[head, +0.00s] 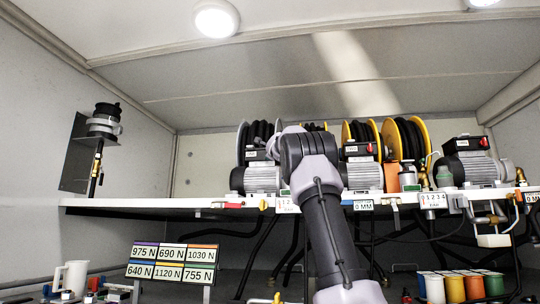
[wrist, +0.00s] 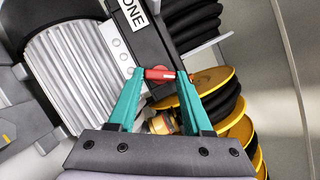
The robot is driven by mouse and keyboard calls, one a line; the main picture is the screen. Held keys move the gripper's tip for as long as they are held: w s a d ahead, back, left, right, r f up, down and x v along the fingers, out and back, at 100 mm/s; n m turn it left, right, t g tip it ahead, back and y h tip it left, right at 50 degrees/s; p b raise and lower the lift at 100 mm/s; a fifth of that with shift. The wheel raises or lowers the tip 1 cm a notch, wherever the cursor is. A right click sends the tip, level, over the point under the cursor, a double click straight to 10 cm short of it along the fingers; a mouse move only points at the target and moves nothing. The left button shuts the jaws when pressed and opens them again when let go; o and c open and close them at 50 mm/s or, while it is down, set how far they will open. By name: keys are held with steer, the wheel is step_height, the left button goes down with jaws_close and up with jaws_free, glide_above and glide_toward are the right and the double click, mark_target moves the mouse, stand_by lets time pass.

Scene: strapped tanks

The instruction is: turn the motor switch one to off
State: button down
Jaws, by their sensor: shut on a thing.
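In the wrist view a red switch handle (wrist: 160,74) sits on the side of a black box (wrist: 150,45) with a white label (wrist: 131,13) reading "ONE". The two teal fingers of my gripper (wrist: 161,76) are shut on the handle, one at each end. The handle lies roughly across the picture between the fingertips. The ribbed grey motor (wrist: 75,75) is beside the box, on the left. In the head view my arm hides the gripper and the switch; the motor (head: 262,179) shows just left of the arm. I cannot read the switch's on or off mark.
Black hoses on yellow reels (wrist: 212,82) are close at the right of the fingers. A brass fitting (wrist: 161,123) lies below the handle. In the head view more motors (head: 362,174) and reels stand along the white shelf (head: 150,204). Colored cups (head: 455,289) stand below right.

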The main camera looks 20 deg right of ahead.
steer(key=n+g, duration=0.1)
steer(key=n, duration=0.2)
steer(key=n+g+y, duration=0.1)
steer(key=n, duration=0.2)
steer(key=shift+r, duration=0.2)
steer(key=shift+n, duration=0.3)
steer(key=shift+c, duration=1.6)
jaws_free()
steer(key=shift+y, duration=0.4)
steer(key=shift+s, duration=0.1)
steer(key=s+a, duration=0.2)
steer(key=s, duration=0.8)
steer(key=shift+s, duration=0.2)
